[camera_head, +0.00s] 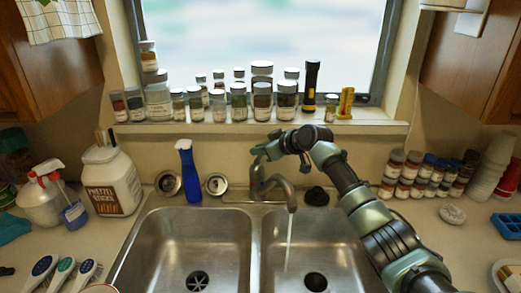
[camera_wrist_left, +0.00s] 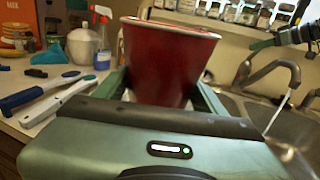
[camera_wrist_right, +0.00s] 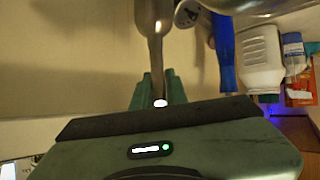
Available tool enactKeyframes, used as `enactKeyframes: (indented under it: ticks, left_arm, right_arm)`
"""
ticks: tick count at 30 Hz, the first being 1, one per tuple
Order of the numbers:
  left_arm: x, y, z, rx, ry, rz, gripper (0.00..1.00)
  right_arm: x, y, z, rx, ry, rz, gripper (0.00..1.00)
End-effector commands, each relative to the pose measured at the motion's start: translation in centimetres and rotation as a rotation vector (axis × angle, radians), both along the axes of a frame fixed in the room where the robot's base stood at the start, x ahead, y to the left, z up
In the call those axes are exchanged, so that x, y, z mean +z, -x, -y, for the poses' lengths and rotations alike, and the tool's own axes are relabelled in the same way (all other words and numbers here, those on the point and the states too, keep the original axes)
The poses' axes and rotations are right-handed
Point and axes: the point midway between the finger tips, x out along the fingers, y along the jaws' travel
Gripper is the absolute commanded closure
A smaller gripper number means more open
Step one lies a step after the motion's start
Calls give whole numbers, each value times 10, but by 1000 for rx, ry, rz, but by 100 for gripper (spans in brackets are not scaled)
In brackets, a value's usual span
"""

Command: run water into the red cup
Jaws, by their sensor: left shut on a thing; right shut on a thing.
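The red cup (camera_wrist_left: 168,62) fills the middle of the left wrist view, its white rim up. My left gripper (camera_wrist_left: 160,92) is shut on it, a finger on each side. In the head view only a sliver of the rim (camera_head: 100,289) shows at the bottom edge. The cup's inside is hidden. My right gripper (camera_head: 264,152) is shut on the metal faucet handle (camera_wrist_right: 154,45). The faucet spout (camera_head: 284,190) stands over the right basin. A thin stream of water (camera_head: 289,240) falls from it into that basin, apart from the cup.
The double sink (camera_head: 257,255) has a divider in its middle. A white jar (camera_head: 110,185) and brushes (camera_head: 62,272) are on the left counter. Several spice jars (camera_head: 410,178) and stacked cups (camera_head: 492,168) stand on the right.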

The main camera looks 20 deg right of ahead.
Motion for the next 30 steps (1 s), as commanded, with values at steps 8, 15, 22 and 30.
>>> enactKeyframes:
  ticks: [8,15,22,30]
  left_arm:
    - [0,0,0,0,0,0,67]
    - [0,0,0,0,0,0,67]
    - [-7,0,0,0,0,0,67]
    - [-28,0,0,0,0,0,67]
  right_arm:
    - [0,0,0,0,0,2,64]
    - [0,0,0,0,0,2,64]
    - [6,11,8,0,1,5,64]
    - [31,51,31,-1,4,8,64]
